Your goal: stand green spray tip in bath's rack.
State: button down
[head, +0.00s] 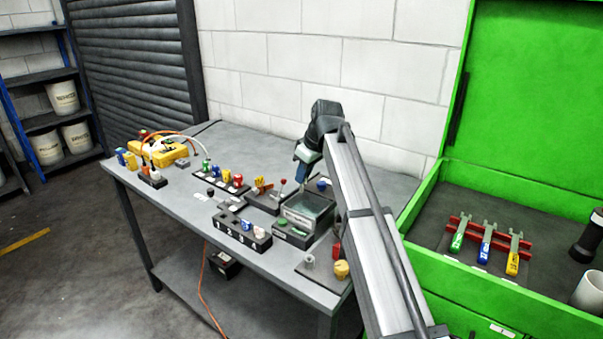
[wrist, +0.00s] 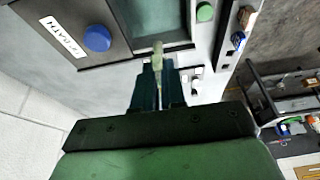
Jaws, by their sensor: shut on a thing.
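My gripper (wrist: 158,88) is shut on a slim pale green piece, the green spray tip (wrist: 158,52), which sticks out past the fingertips in the wrist view. In the head view my gripper (head: 300,178) is above the back left edge of the bath (head: 296,217), pointing down; the tip is too small to make out there. In the wrist view the tip overlaps the rim of the bath (wrist: 140,55), beside the blue knob (wrist: 97,38) and the BATH label (wrist: 62,37). I cannot make out the bath's rack or tell whether the tip touches anything.
A numbered block (head: 240,230), a rack of coloured tips (head: 235,182) and a red-knobbed lever (head: 283,182) stand to the left. A yellow piece (head: 341,270) is at the front right.

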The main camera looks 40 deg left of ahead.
jog(key=shift+f, duration=0.15)
jog(key=shift+f, duration=2.75)
jog(key=shift+f, duration=2.05)
dwell(0.3)
jog(key=c, duration=0.8)
grip_release()
jog(key=shift+r, duration=0.1)
jog(key=v, duration=0.6)
jog(key=shift+r, duration=0.4)
jog(key=shift+d, duration=0.1)
dwell(0.4)
